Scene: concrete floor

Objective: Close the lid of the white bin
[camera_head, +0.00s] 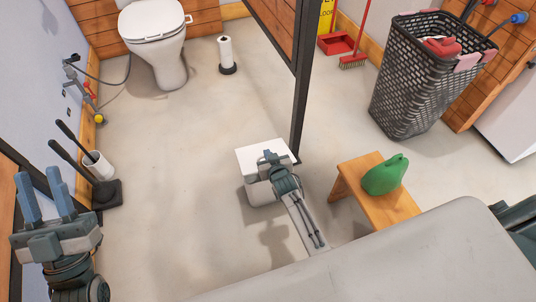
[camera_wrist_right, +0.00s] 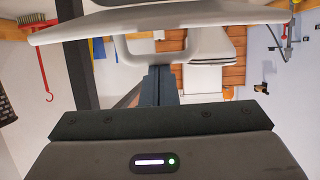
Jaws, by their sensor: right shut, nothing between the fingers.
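The white bin (camera_head: 262,194) stands on the floor in the middle of the head view. Its flat white lid (camera_head: 250,150) shows above the body; I cannot tell if it is fully down. In the right wrist view a wide white slab, seemingly the lid (camera_wrist_right: 160,24), spans the top, with a pale loop-shaped part beside it. My right gripper (camera_head: 269,155) is over the front part of the lid and hides some of it. Its fingers (camera_wrist_right: 159,72) are shut and empty; contact is unclear. My left gripper (camera_head: 38,178) is open and empty, far left of the bin.
A dark partition post (camera_head: 303,85) ends right behind the bin. A laundry basket (camera_head: 415,85) and toilet (camera_head: 157,45) are farther back. Floor left of the bin is clear.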

